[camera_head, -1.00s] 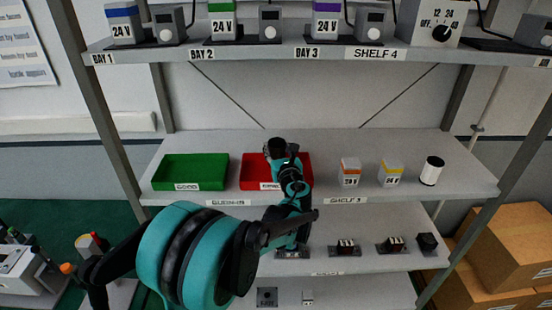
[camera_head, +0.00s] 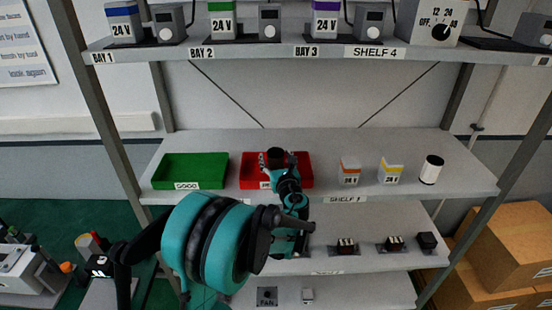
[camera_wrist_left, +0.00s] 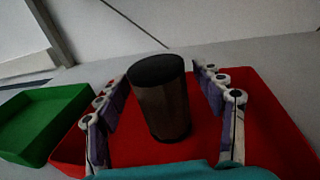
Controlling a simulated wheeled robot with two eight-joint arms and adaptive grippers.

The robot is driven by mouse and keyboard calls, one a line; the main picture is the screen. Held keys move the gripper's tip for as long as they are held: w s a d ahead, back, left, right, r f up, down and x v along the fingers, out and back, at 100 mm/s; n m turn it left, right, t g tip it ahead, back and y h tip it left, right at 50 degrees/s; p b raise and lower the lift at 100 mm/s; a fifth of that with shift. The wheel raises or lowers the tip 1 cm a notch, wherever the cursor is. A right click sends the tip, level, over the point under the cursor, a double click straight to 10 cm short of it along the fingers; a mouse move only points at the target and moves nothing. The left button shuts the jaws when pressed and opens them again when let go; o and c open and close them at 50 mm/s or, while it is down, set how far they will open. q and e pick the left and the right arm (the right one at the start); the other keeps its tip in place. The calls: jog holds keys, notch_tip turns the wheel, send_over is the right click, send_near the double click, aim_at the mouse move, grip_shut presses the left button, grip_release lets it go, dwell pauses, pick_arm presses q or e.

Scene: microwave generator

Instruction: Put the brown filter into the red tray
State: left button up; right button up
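The brown filter (camera_wrist_left: 162,105) is a dark cylinder with a black top. In the left wrist view it is between my left gripper's fingers, over the floor of the red tray (camera_wrist_left: 262,130), leaning slightly in the picture. Red shows between it and the fingers on both sides. My left gripper (camera_head: 281,165) is open around the filter, at the red tray (camera_head: 303,170) on the middle shelf. In the head view the gripper and arm cover part of the tray and most of the filter. Whether its base touches the tray floor is hard to tell. My right gripper is not in view.
A green tray (camera_head: 190,171) stands left of the red one. Two small labelled boxes (camera_head: 349,171) (camera_head: 390,172) and a white cylinder (camera_head: 431,170) stand to the right. The shelf above (camera_head: 300,53) carries several devices. Small parts sit on the shelf below.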

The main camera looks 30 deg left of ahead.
pick_arm(q)
jog(key=shift+r, duration=0.15)
jog(key=v, duration=1.1)
jog(key=shift+w+d+b, duration=0.1)
jog(key=shift+b, duration=0.25)
jog(key=s+d+f+n+g+h, duration=0.2)
jog(key=s+d+f+n+h, duration=0.1)
jog(key=s+n, duration=0.4)
jog(key=s+d+f+n+g+h, duration=0.2)
jog(key=s+d+n, duration=0.4)
jog(key=n, duration=0.5)
jog(key=s+d+f+n+g+h, duration=0.1)
jog(key=s+d+f+n+h, duration=0.4)
jog(key=s+n, duration=0.4)
jog(key=shift+s+d+n+g+h, duration=0.2)
jog(key=shift+d+n+g+h, duration=0.15)
jog(key=shift+h, duration=0.45)
